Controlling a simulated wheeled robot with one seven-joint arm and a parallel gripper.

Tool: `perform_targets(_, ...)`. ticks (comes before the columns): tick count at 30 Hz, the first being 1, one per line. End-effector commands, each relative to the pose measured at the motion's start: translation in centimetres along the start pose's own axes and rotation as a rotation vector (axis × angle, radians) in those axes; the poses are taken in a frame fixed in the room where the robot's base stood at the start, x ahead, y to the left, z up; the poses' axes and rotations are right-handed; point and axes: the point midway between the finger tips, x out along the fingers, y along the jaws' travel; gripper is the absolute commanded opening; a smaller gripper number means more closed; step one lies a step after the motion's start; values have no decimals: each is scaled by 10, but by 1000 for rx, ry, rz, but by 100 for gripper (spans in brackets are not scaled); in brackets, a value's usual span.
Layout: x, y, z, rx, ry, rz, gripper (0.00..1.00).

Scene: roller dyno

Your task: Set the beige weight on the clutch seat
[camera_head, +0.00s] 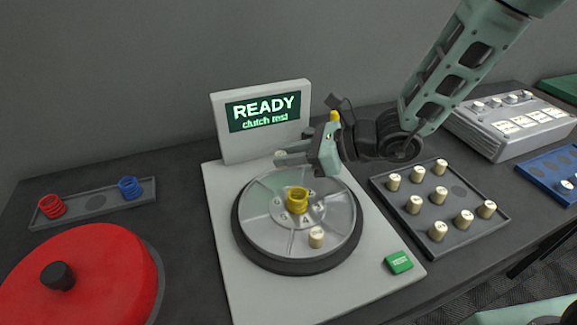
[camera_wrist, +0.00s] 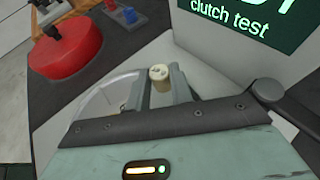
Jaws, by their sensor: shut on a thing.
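A beige weight (camera_wrist: 160,73) is between my gripper's fingertips in the wrist view. My gripper (camera_head: 281,158) is shut on it, above the back rim of the round metal clutch disc (camera_head: 262,230) in the head view. Little of the held weight shows there, behind the fingers. The disc has radial ribs and a yellow spring (camera_head: 298,200) upright at its hub. Another beige weight (camera_head: 316,237) stands on the disc's front part. I cannot tell exactly which spot on the disc is directly below the held weight.
The READY screen (camera_head: 263,110) stands close behind my gripper. A tray (camera_head: 436,252) with several beige weights and a bare spot is right. A green button (camera_head: 399,262) is front right. A red lid (camera_head: 85,275) and a tray with red and blue springs (camera_head: 97,203) are left.

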Motion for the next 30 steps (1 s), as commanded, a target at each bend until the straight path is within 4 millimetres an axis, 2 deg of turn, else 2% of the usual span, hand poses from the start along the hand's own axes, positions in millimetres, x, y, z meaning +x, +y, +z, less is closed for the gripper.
perform_targets(3,8,1,-18,4,2,3,1)
perform_targets(6,12,0,-28,3,1,1,1)
perform_targets(20,14,0,-35,0,0,0,1)
perform_targets(21,14,0,-34,0,0,0,30)
perform_targets(23,14,0,-33,0,0,0,44)
perform_targets(30,14,0,-33,1,1,0,44)
